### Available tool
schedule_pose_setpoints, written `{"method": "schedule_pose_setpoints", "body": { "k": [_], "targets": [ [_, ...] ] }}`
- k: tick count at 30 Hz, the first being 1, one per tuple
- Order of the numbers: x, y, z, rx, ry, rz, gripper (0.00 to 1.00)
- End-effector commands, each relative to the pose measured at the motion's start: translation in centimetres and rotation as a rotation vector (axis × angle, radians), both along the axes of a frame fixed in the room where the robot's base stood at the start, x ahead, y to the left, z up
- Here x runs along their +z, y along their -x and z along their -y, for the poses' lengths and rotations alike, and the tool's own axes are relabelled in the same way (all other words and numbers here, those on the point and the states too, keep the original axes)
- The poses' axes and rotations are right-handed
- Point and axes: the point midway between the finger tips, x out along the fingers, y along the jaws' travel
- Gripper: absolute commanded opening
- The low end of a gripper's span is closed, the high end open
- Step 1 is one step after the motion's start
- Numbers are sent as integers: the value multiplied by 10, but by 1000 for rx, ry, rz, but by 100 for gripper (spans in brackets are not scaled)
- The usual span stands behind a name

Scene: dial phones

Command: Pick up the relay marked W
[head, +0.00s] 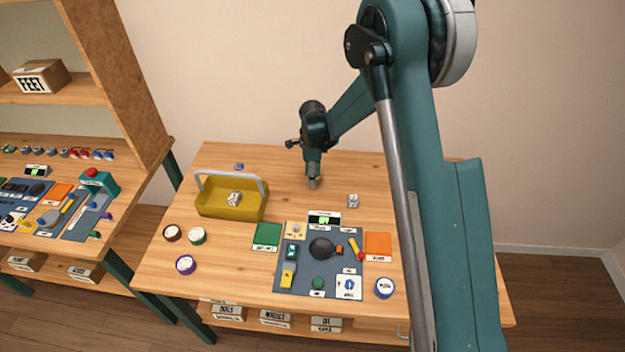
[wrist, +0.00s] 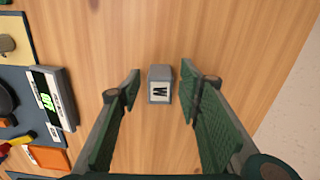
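The relay marked W (wrist: 160,86) is a small grey block with a white label on top, standing on the wooden table. In the wrist view it lies between the two fingertips of my gripper (wrist: 158,80), with a gap on each side. The fingers have green pads and are open and empty. In the head view my gripper (head: 313,180) points down over the back middle of the table. The relay is hard to make out there against the fingers.
A yellow carrier (head: 225,211) with a pale block inside is at the left. In front lies a dark mat (head: 300,262) with a display (head: 324,217) and several parts.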

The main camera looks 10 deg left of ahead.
Motion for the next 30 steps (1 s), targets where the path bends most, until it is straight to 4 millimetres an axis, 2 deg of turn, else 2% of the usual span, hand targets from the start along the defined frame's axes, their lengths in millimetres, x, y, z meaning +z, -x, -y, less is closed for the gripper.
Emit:
{"method": "schedule_pose_setpoints", "body": {
  "k": [11, 12, 19, 30],
  "targets": [
    [0, 0, 0, 0, 0, 0, 35],
    [0, 0, 0, 0, 0, 0, 34],
    [0, 0, 0, 0, 0, 0, 5],
    [2, 0, 0, 0, 0, 0, 5]
  ]
}}
